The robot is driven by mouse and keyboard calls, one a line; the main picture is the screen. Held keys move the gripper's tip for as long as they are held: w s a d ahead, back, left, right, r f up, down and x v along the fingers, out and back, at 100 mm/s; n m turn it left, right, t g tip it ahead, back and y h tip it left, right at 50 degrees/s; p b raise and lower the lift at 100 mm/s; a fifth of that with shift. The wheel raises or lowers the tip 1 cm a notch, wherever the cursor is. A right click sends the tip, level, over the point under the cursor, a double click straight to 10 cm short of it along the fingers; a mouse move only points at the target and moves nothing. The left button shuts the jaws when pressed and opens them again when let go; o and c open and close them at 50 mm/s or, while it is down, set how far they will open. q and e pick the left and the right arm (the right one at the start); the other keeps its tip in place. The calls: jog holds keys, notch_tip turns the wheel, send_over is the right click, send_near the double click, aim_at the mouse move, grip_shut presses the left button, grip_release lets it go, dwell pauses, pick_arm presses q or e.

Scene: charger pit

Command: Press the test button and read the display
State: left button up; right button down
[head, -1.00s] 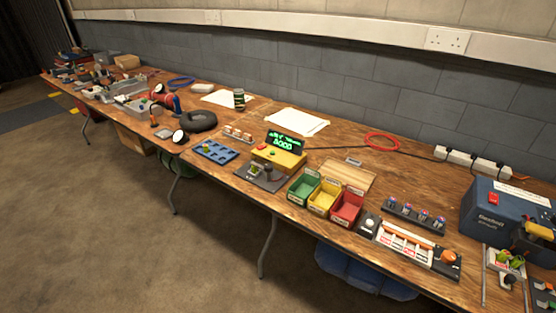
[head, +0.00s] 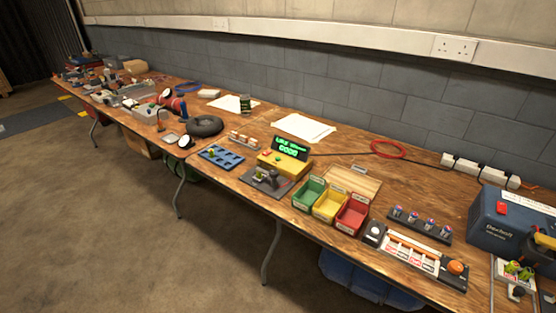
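A yellow tester box (head: 296,166) stands mid-table with a black display (head: 291,148) at its back. The display is lit with two lines of green text. The lower line looks like "GOOD"; the upper line is too small to read surely. A small red spot that may be a button shows at the box's left end. A dark fixture (head: 265,184) with small parts on it sits just in front of the box. Neither of my grippers is in view.
Green (head: 308,194), yellow (head: 331,203) and red (head: 352,214) bins stand right of the tester. A blue tray (head: 221,158) lies to its left. A panel with an orange knob (head: 456,268) and a blue machine (head: 505,220) are further right.

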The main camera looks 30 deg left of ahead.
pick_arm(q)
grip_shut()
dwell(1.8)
